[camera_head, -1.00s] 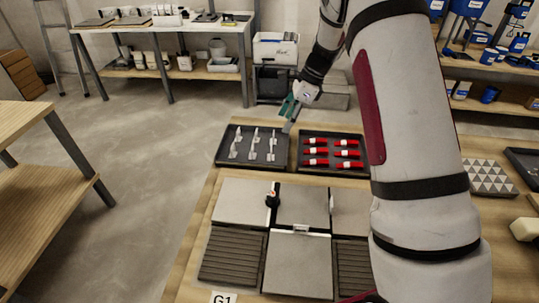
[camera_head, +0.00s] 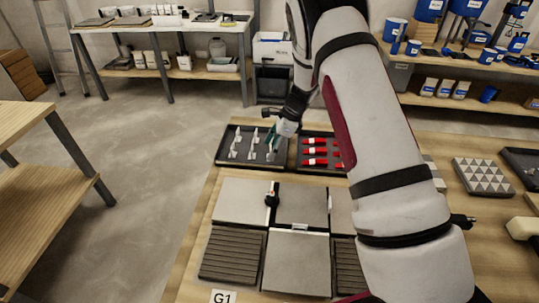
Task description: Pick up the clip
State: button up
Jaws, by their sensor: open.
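Several pale grey clips (camera_head: 253,146) stand in rows in the left dark tray (camera_head: 226,160) at the back of the table. My gripper (camera_head: 271,144) is over the right side of that tray, pointing down, close to the right-hand clips. Its fingers are small in this view and partly overlap the clips behind them. It holds nothing that I can see. Whether a finger touches a clip cannot be told.
A second dark tray with several red wedges (camera_head: 315,151) is right of the clip tray, partly behind my arm. Grey and ribbed tiles (camera_head: 232,254) fill the table's front. A patterned tile sample (camera_head: 482,177) lies at the right. Floor is free on the left.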

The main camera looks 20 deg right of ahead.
jog(key=c, duration=0.9)
jog(key=shift+o, duration=0.2)
